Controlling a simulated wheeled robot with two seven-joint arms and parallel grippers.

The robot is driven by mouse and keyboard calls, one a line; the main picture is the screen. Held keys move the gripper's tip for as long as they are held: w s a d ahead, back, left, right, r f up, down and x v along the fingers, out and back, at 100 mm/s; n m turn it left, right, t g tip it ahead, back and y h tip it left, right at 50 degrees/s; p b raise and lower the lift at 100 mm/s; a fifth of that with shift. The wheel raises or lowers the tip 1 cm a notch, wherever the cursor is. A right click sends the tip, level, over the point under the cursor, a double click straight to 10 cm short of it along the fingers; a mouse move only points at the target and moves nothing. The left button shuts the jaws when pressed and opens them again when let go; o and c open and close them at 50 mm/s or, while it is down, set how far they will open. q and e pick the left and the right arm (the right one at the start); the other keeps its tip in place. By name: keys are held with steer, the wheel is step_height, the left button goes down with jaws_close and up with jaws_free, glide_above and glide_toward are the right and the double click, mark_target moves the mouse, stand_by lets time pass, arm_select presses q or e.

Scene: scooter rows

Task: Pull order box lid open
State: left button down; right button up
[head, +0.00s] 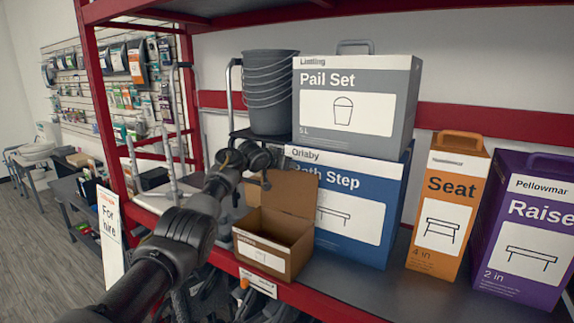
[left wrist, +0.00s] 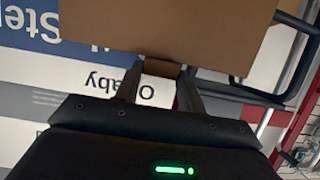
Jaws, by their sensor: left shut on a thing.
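The brown cardboard order box (head: 262,255) sits at the front edge of the shelf, its dark inside showing. Its lid (head: 290,192) stands raised at the back, in front of the blue Orlaby box. My left gripper (head: 266,180) is at the lid's upper left edge, shut on it. In the left wrist view the lid (left wrist: 170,30) fills the upper middle, and the two fingers of my left gripper (left wrist: 160,72) meet its edge. My right gripper is in neither view.
The blue Orlaby box (head: 355,205) stands close behind the lid, with the grey pail set box (head: 390,105) on top. Stacked grey pails (head: 270,95) are behind my left arm. Orange (head: 445,205) and purple (head: 525,230) boxes stand at right. Bare shelf (head: 400,290) lies in front of them.

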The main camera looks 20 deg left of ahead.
arm_select(q)
steer(key=shift+a+r, duration=0.15)
steer(key=shift+r, duration=0.5)
steer(key=c, duration=1.3)
jaws_free()
steer(key=o, duration=0.5)
steer(key=shift+s, duration=0.25)
steer(key=shift+c, duration=0.2)
steer(key=shift+f, duration=0.1)
steer(key=b+v, duration=0.6)
steer(key=v, duration=0.5)
steer(key=shift+b, duration=0.35)
steer(key=shift+f, duration=0.1)
